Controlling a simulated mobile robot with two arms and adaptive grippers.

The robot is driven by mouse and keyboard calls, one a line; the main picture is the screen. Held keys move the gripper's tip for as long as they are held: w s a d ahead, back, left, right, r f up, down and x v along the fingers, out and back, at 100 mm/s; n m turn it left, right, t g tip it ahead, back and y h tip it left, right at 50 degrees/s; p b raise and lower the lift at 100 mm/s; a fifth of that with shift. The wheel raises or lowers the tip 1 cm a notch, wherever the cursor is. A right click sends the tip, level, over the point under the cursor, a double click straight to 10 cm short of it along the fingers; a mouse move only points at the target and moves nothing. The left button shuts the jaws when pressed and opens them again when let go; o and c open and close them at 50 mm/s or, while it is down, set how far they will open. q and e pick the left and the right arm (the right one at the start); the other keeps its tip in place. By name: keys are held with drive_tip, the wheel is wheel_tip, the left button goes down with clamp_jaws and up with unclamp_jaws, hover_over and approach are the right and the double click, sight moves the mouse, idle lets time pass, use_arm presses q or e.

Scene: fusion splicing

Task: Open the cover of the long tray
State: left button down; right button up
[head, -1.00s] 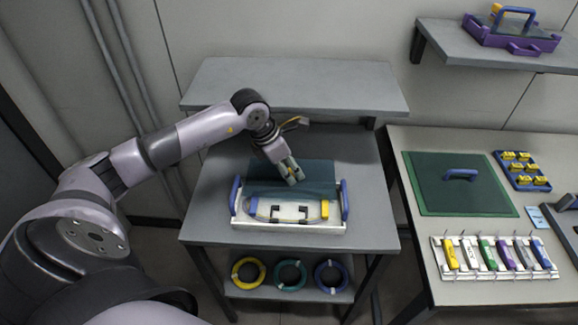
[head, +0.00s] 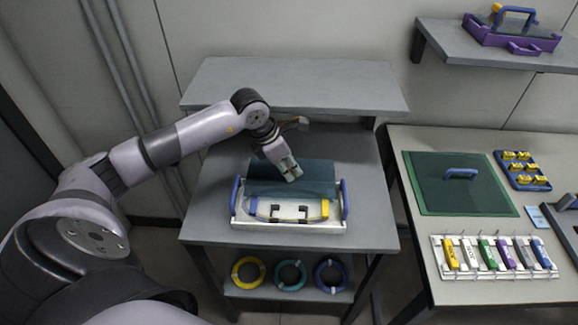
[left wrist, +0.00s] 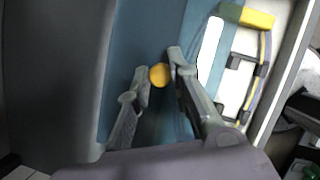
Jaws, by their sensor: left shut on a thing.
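The long tray (head: 290,226) is white with blue end handles (head: 236,196) and sits on the grey table. Its teal see-through cover (head: 318,178) is tilted up along the tray's back side, so the inside shows from the front. My left gripper (head: 290,173) is at the cover. In the left wrist view its fingers (left wrist: 159,82) are shut on the cover's yellow knob (left wrist: 159,75). The teal cover (left wrist: 150,28) fills the area behind the fingers. My right gripper is not in view.
A raised grey shelf (head: 290,84) runs behind the tray. Coils of cable (head: 290,275) lie on the lower shelf. The right table holds a green covered mat (head: 440,195) and a rack of coloured pieces (head: 497,270). The table's front is clear.

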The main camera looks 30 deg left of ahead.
use_arm(q)
drive_tip(key=shift+w, duration=0.1)
drive_tip(key=shift+w+a+f+b, duration=0.1)
drive_tip(key=shift+w+a+b, duration=0.1)
drive_tip(key=shift+b, duration=0.2)
drive_tip(key=shift+w+a, duration=0.15)
drive_tip(key=shift+w, duration=0.2)
drive_tip(key=c, duration=1.4)
unclamp_jaws()
drive_tip(key=shift+c, duration=0.2)
drive_tip(key=shift+s, duration=0.1)
